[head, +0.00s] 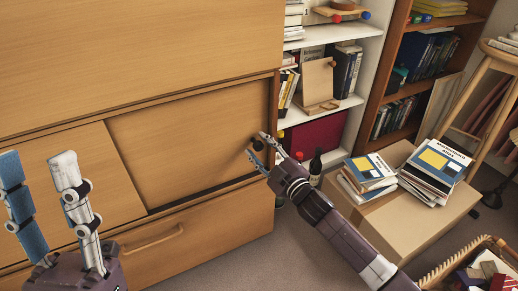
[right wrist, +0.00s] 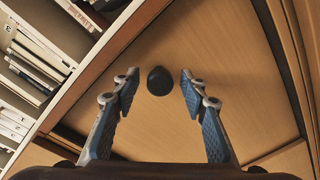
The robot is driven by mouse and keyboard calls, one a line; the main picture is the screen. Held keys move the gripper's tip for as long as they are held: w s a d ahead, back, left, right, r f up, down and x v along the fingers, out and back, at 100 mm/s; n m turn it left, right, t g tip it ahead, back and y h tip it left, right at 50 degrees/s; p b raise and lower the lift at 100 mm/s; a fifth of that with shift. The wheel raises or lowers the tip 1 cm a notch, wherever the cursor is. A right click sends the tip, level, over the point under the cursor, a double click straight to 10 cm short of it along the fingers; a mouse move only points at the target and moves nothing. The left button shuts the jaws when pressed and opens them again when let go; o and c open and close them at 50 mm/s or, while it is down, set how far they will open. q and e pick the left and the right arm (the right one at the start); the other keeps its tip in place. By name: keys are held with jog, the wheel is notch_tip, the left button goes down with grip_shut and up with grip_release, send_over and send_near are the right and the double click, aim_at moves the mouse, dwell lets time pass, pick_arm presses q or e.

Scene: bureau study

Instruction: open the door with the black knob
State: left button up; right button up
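The door (head: 178,135) is a flat light-wood panel set in the wooden bureau, between the upper front and a lower drawer. Its right edge lies at the bureau's right side. The black knob (head: 257,144) sits near that right edge, partly covered by my right gripper (head: 259,152). In the right wrist view the round knob (right wrist: 160,81) stands between the two blue-padded fingertips of my right gripper (right wrist: 157,76), with a gap on both sides. My left gripper (head: 38,162) is open and empty, raised in front of the left panel.
A left wood panel (head: 80,165) adjoins the door. Below is a drawer with a wooden handle (head: 152,240). To the right are a white bookshelf (head: 370,35), a dark bottle (head: 315,167), a cardboard box (head: 405,225) bearing books, and a wooden stool (head: 480,80).

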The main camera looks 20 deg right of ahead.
jog(key=shift+w, duration=0.1)
grip_shut()
dwell(0.4)
